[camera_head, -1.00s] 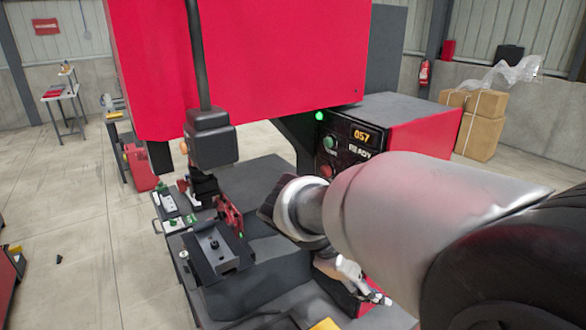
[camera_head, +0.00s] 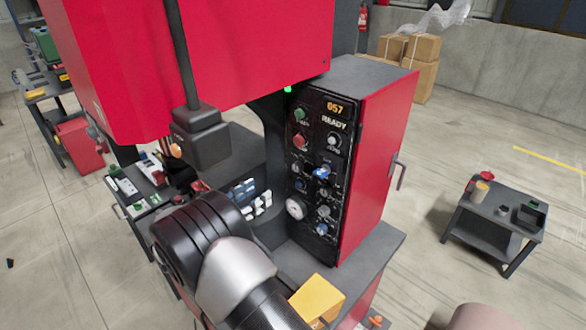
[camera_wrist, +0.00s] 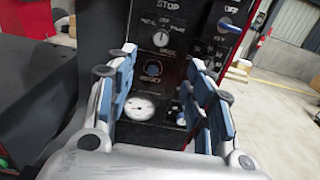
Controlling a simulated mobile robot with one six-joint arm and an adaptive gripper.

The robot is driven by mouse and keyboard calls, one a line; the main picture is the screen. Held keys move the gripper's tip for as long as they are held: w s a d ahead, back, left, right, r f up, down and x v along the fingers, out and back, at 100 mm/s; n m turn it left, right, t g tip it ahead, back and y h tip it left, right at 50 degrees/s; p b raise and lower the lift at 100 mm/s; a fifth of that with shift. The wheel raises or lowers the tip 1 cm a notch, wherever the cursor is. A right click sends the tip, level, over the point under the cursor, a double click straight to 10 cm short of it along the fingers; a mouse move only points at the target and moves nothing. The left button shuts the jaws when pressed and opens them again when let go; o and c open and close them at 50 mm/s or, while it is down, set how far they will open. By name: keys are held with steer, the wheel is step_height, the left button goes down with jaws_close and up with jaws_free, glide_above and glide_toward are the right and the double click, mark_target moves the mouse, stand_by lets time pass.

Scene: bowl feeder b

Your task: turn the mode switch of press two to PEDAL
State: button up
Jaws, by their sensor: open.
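The press control panel (camera_head: 312,228) is black, with a lit 057 display and the word READY. In the head view the mode switch (camera_head: 300,168) is small, below the red button. My gripper (camera_wrist: 163,68) is open and empty, its blue-padded fingers apart and below the knob in the wrist picture. In the head view my gripper (camera_head: 252,197) is left of the panel.
A blue-handled switch (camera_wrist: 228,25) is right of the mode switch. A blue-ringed control (camera_wrist: 152,68) and a white gauge (camera_wrist: 140,107) lie below it. A yellow box (camera_head: 317,298) sits before the panel. A small table (camera_head: 490,225) stands right, with clear floor between.

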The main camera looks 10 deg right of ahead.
mark_target(296, 169)
steer(key=x, duration=1.5)
steer(key=shift+w+d+f+p, duration=0.1)
steer(key=shift+w+d+p, duration=0.1)
steer(key=shift+d+p, duration=0.15)
steer(key=c, duration=1.1)
